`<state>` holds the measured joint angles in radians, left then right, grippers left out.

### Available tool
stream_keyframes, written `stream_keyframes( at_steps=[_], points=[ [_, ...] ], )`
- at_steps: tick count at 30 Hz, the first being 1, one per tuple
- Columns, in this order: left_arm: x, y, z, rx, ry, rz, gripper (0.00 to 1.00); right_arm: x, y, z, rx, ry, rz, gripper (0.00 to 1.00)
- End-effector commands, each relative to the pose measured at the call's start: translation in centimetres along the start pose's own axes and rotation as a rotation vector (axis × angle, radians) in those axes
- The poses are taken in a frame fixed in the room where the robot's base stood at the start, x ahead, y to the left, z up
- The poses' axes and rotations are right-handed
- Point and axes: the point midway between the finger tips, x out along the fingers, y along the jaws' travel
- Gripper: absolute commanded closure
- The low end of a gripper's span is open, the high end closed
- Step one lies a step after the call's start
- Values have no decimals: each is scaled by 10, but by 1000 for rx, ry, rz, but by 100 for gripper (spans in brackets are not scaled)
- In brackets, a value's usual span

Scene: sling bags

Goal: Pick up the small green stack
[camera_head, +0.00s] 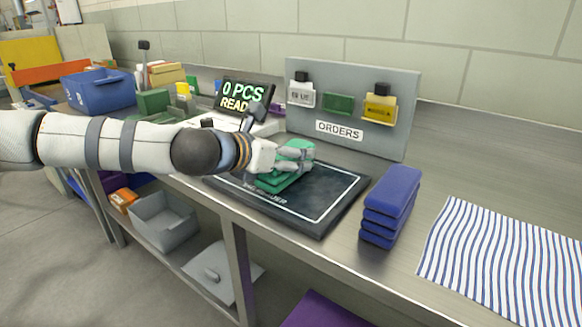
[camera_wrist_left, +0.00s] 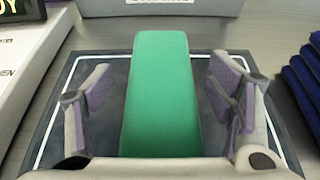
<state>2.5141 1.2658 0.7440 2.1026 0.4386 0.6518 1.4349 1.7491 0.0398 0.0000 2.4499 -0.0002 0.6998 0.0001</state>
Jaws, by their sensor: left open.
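The small green stack (camera_head: 275,182) lies on a black mat (camera_head: 318,218) with a white outline, in the middle of the bench. My left gripper (camera_head: 296,157) is at the stack in the head view and covers part of it. In the left wrist view the green stack (camera_wrist_left: 162,90) lies between the two open fingers of my left gripper (camera_wrist_left: 165,95), with a gap on each side. The stack's lower layers are mostly hidden from above. My right gripper is not in view.
A stack of blue pieces (camera_head: 390,206) stands right of the mat, with a striped cloth (camera_head: 503,262) beyond it. An orders board (camera_head: 350,108) stands behind the mat. A display (camera_head: 243,95) and a blue bin (camera_head: 98,91) are at the left. Bare bench lies at the back right.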

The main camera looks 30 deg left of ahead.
Motion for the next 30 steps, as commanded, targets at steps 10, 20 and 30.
stream_keyframes(
  at_steps=[10, 20, 30],
  points=[
    [3, 0, 4, 0, -6, 0, 45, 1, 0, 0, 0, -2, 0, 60],
    [3, 0, 4, 1, -6, 0, 82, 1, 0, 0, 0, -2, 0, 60],
    [-16, 0, 45, 2, -24, 0, 82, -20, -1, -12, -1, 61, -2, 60]
  ],
)
